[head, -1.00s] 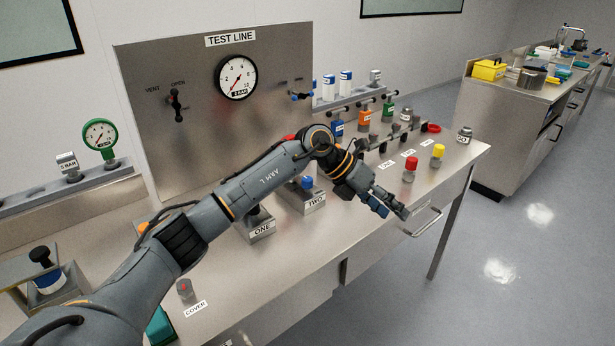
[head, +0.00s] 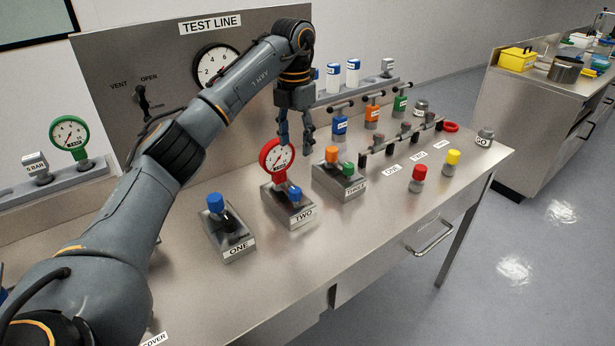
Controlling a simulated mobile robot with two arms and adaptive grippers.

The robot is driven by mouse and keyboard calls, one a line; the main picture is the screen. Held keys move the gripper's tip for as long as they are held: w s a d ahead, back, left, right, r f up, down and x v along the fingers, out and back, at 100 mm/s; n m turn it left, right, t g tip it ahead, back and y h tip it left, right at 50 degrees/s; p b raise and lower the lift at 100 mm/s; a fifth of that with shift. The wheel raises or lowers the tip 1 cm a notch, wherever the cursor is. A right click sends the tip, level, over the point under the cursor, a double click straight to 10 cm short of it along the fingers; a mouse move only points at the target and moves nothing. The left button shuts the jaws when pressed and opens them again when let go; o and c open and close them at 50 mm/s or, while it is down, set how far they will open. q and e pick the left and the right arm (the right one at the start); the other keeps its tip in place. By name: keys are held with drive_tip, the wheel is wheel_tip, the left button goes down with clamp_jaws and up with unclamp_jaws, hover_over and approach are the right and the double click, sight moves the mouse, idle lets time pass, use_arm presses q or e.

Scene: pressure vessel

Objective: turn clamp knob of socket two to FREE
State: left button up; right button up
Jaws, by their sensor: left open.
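Socket two (head: 275,208) is a metal block with a label reading TWO on its front. A red-rimmed gauge (head: 274,158) stands upright in it, and a blue knob (head: 294,194) sits at its front right. Any FREE marking by the knob is too small to read. My left gripper (head: 296,145) points down with its fingers apart, just above and right of the red gauge and above the blue knob. It holds nothing that I can see. Whether a finger touches the gauge's rim, I cannot tell. My right gripper is out of view.
Socket one (head: 226,236), with a blue-topped part, stands to the left. Socket three (head: 338,180), with orange and green tops, stands to the right. Red (head: 418,178) and yellow (head: 452,162) capped parts stand farther right. The bench front (head: 270,275) is clear.

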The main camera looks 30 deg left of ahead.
use_arm(q)
drive_tip(key=p, duration=0.1)
hover_over(295, 189)
drive_tip(key=f, duration=0.5)
drive_tip(key=shift+s+f, duration=0.25)
drive_tip(key=shift+f, duration=0.15)
drive_tip(key=f, duration=0.3)
drive_tip(key=shift+w+f+p, duration=0.2)
drive_tip(key=shift+f+p, duration=0.2)
wheel_tip(295, 189, down, 3)
drive_tip(key=shift+r+p, duration=0.1)
drive_tip(key=shift+p, duration=0.2)
drive_tip(key=shift+f, duration=0.4)
drive_tip(key=shift+c, duration=0.9)
clamp_jaws()
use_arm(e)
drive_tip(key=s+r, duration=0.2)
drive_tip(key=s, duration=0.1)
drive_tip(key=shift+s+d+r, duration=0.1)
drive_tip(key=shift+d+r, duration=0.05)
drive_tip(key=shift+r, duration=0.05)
